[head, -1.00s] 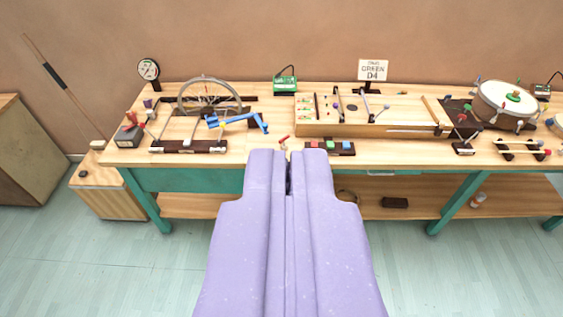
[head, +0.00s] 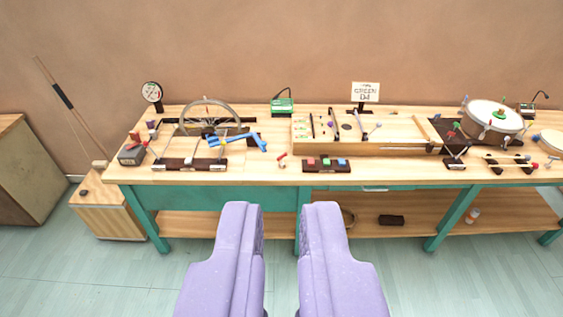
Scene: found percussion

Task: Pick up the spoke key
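A small red-and-pale item (head: 282,160), which looks like the spoke key, lies on the wooden workbench (head: 262,176) near its front edge. It is too small to make out in detail. It sits just left of a dark block with red, green and blue buttons (head: 327,165). My gripper (head: 280,208) has two lilac fingers spread wide apart with nothing between them. The fingertips show below the bench's front edge in the picture, and the red item appears above the gap between them.
A wheel on a stand (head: 208,112) and a blue tool (head: 240,140) are left of the red item. A wooden board (head: 385,135) with fittings and a drum (head: 493,116) stand to the right. A green box (head: 282,106) is behind. A shelf (head: 385,205) runs below the benchtop.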

